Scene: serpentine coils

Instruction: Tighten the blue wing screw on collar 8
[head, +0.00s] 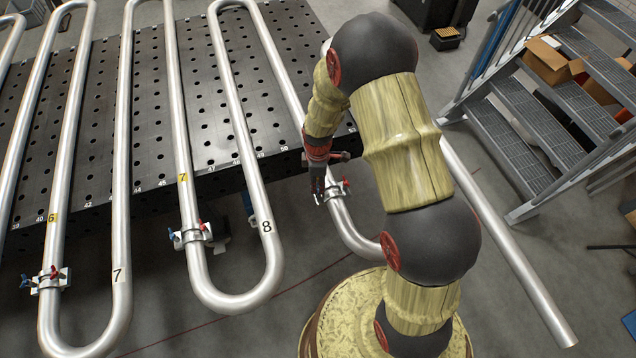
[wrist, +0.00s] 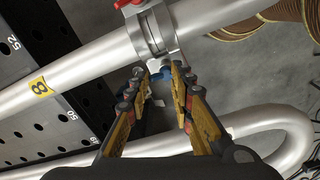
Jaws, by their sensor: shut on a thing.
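In the wrist view the silver collar (wrist: 153,32) clamps around a shiny pipe that bears a yellow tag 8 (wrist: 39,86). A red wing screw (wrist: 130,4) sits on its far side. The blue wing screw (wrist: 163,77) is on the near side, between the fingertips of my gripper (wrist: 160,75), which is shut on it. The fingers partly hide the screw. In the head view my gripper (head: 318,180) reaches down to this collar (head: 335,192) at the right end of the coil, with the red screw (head: 346,184) showing on its right.
Other collars with red and blue screws sit on the pipes to the left, near tag 7 (head: 192,235) and tag 6 (head: 46,280). A perforated dark table (head: 150,100) lies under the coils. Metal stairs (head: 530,120) stand at right. A bare pipe (head: 510,250) runs right of my arm.

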